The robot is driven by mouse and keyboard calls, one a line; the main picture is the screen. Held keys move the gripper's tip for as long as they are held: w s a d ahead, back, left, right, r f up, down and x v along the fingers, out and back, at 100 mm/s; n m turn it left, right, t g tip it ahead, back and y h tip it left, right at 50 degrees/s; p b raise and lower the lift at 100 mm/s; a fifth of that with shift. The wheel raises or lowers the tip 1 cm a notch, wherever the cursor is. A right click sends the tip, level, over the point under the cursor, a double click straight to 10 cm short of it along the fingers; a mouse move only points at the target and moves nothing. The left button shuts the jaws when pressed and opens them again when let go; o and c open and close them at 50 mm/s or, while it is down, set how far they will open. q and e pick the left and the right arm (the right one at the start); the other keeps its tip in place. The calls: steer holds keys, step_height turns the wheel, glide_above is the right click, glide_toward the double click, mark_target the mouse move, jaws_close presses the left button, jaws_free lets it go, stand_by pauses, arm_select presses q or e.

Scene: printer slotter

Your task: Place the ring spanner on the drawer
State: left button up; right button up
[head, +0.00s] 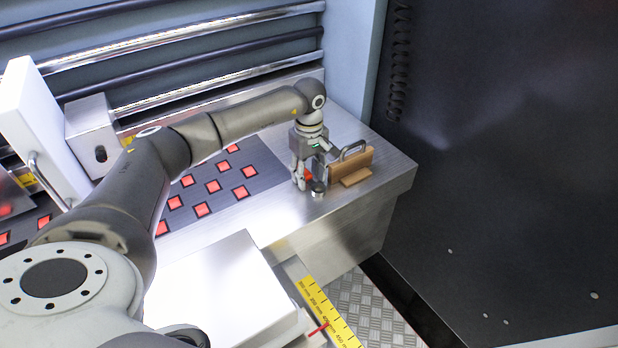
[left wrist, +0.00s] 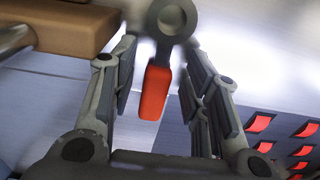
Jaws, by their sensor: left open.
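The ring spanner has a grey ring end and a red handle, and it shows in the left wrist view (left wrist: 156,92) between the fingers. In the head view its small round end (head: 318,188) is at the right end of the metal bench. My left gripper (head: 308,180) points down over it, open, with one finger on either side. In the left wrist view clear gaps separate the fingers (left wrist: 160,60) from the red handle. A white flat-topped box (head: 215,290) in the front may be the drawer; I cannot tell for sure. My right gripper is not in view.
A wooden block with a metal handle (head: 352,167) stands close beside the gripper. A dark panel with red squares (head: 213,186) lies left on the metal bench (head: 395,177). A yellow ruler (head: 325,310) runs beside the white box. A dark wall (head: 500,150) closes the right.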

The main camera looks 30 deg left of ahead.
arm_select(q)
steer(key=c, duration=0.9)
steer(key=shift+r, duration=0.2)
